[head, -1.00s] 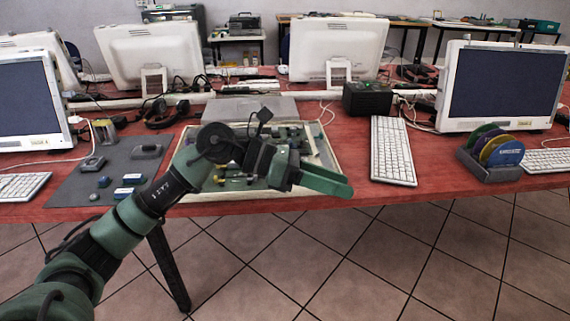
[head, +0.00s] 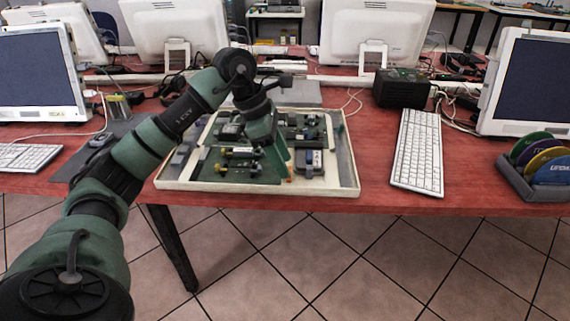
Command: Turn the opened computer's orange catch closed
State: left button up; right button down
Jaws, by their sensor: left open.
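The opened computer (head: 250,188) is a shallow pale case lying on the red table, with green boards and dark parts inside. My left gripper (head: 281,168) points down over the middle front of the case, and its green fingers hide part of the inside. A small orange spot, likely the orange catch (head: 287,180), shows right at the fingertips near the front rim. I cannot tell whether the fingers touch it or how it is turned. The left gripper is open. My right gripper is not in view.
A white keyboard (head: 417,155) lies right of the case, with a black box (head: 400,88) behind it. A rack of coloured discs (head: 535,170) stands at the far right. A grey mat (head: 80,165) lies to the left. Monitors and cables fill the back.

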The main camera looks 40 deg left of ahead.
pick_arm(q)
jog(key=shift+d+f, duration=0.25)
jog(key=shift+f, duration=0.35)
jog(key=shift+w, duration=0.1)
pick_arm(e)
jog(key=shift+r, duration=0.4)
pick_arm(q)
grip_shut()
